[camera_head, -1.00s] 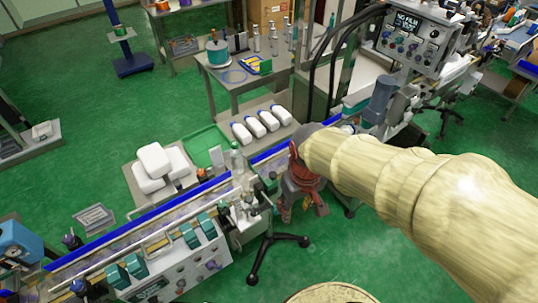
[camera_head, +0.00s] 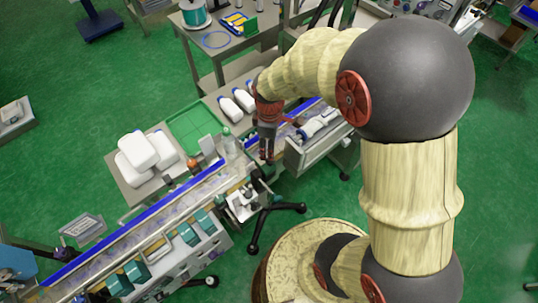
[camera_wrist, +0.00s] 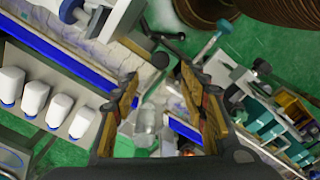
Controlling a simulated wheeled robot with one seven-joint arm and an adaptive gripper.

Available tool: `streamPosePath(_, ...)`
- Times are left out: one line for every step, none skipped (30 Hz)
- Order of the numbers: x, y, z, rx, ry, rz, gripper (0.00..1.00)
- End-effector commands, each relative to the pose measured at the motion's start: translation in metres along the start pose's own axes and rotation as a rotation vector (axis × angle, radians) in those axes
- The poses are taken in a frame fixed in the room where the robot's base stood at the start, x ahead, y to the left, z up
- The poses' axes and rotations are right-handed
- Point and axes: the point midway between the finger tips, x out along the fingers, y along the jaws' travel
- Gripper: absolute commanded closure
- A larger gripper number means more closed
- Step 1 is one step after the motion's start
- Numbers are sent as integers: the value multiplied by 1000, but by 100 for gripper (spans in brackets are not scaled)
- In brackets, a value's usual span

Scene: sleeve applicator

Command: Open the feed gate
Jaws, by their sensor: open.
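My gripper (camera_head: 267,155) points down over the conveyor (camera_head: 120,240), just right of a clear bottle (camera_head: 231,146). In the wrist view my gripper (camera_wrist: 158,80) has its two fingers spread apart, with nothing held between them. A dark lever-like part with black knobs (camera_wrist: 160,42) shows beyond the fingertips, beside the belt. It may belong to the feed gate, but I cannot tell for sure. Clear bottles (camera_wrist: 145,122) show between and below the fingers. In the head view my gripper partly hides the conveyor hardware near it.
A metal bracket assembly (camera_head: 243,203) stands at the conveyor's near side, close to my gripper. White bottles (camera_head: 150,152) lie on a side table beside a green tray (camera_head: 193,130). Teal blocks (camera_head: 188,234) line the machine front. Green floor is open at the right.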

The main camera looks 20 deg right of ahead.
Motion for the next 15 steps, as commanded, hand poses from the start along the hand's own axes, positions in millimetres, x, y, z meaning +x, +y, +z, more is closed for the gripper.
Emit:
streamPosePath(7,-1,1,0,-2,-3,57)
streamPosePath(11,-1,1,1,-2,-3,57)
streamPosePath(17,-1,1,1,-2,-3,57)
streamPosePath(22,-1,1,1,-2,-3,57)
streamPosePath(27,-1,1,2,-3,-4,57)
streamPosePath(34,-1,1,2,-2,-4,57)
streamPosePath(39,-1,1,2,-2,-4,57)
streamPosePath(43,-1,1,2,-2,-3,57)
streamPosePath(48,-1,0,2,-1,-2,57)
streamPosePath(52,-1,0,3,-2,-2,57)
streamPosePath(56,-1,1,3,-2,-3,57)
streamPosePath(61,-1,1,3,-2,-3,57)
streamPosePath(63,-1,0,3,-1,-2,57)
streamPosePath(66,0,0,3,-1,-2,57)
streamPosePath(68,0,0,3,-1,-1,57)
